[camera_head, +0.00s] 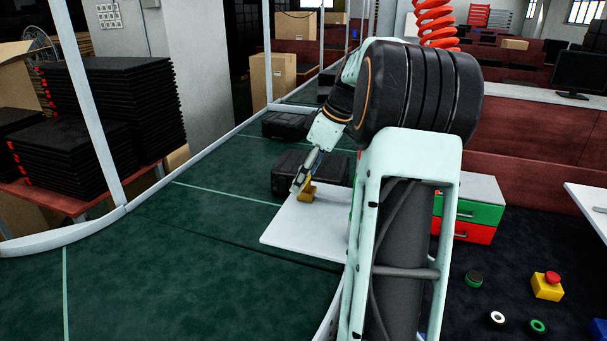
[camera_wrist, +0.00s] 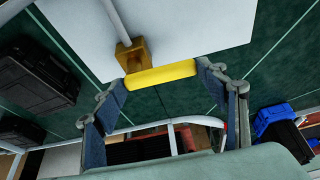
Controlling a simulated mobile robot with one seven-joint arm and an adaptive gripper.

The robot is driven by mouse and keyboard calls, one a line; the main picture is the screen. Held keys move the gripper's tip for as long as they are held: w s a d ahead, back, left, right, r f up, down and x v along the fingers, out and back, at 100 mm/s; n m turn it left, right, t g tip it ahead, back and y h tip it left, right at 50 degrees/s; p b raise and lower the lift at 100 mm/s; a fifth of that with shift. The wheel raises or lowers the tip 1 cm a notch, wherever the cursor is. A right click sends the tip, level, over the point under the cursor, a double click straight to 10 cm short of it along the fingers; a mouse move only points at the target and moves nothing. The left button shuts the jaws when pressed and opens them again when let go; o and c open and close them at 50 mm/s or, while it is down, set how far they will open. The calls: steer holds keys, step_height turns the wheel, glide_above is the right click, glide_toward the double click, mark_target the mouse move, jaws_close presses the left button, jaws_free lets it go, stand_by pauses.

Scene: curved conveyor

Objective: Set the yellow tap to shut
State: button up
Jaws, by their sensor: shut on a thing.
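The yellow tap (camera_head: 307,192) stands on a white board (camera_head: 288,228) on the green conveyor. In the wrist view its ochre body (camera_wrist: 132,57) sits on the board with a pale pipe (camera_wrist: 110,18) running up from it. Its bright yellow handle (camera_wrist: 160,75) points to the right of the body, roughly crosswise to the pipe. My gripper (camera_wrist: 161,80) has one fingertip at each end of the handle and is shut on it. In the head view my gripper (camera_head: 300,184) comes down on the tap from above, partly covering it.
Black cases (camera_head: 312,170) lie on the conveyor just behind the board. A drawer unit with green and red fronts (camera_head: 470,212) stands right of my arm. Push buttons (camera_head: 547,285) sit at the lower right. The conveyor at front left is clear.

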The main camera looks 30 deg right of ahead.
steer(key=shift+s+f, duration=0.1)
stand_by(0.5)
steer(key=o, duration=1.7)
steer(key=v, duration=1.2)
steer(key=shift+d, duration=0.1)
